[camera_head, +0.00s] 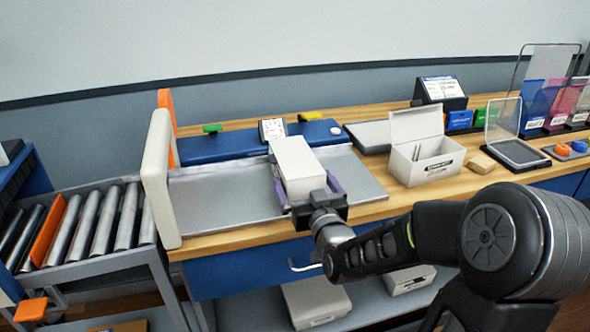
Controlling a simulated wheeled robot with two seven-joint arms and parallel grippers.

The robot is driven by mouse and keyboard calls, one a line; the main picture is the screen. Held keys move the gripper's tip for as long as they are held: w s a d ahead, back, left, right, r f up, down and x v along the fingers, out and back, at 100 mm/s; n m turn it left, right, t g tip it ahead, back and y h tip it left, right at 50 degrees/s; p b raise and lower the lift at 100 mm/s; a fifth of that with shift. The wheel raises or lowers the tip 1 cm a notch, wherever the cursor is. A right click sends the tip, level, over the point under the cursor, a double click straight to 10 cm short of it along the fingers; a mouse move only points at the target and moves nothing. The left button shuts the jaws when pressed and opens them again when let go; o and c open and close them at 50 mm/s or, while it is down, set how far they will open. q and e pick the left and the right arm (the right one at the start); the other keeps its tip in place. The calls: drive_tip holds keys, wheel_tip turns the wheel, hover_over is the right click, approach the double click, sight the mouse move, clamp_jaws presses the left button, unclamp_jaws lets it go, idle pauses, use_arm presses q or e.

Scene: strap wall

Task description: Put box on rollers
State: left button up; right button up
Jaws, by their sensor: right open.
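A white closed box (297,160) rests on the grey metal plate (215,200) of the workbench. My right gripper (307,188) is at the box's near end, open, with one finger on each side of it. I cannot tell whether the fingers touch the box. The rollers (104,222) are on a grey-framed conveyor at the left, past an upright pale panel (158,180). My left gripper is not in view.
The upright panel and an orange piece (167,125) stand between plate and rollers. An orange bar (62,232) crosses the rollers. An open white carton (425,150) stands right of the plate. A blue unit (220,147) lies behind. The plate's left part is clear.

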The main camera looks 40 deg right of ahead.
drive_tip(key=shift+w, duration=0.1)
drive_tip(key=p+x, duration=0.1)
drive_tip(key=x, duration=0.4)
drive_tip(key=shift+c, duration=0.3)
idle(0.4)
drive_tip(key=c, duration=1.4)
wheel_tip(320, 180, up, 10)
drive_tip(key=shift+r, duration=0.1)
idle(0.7)
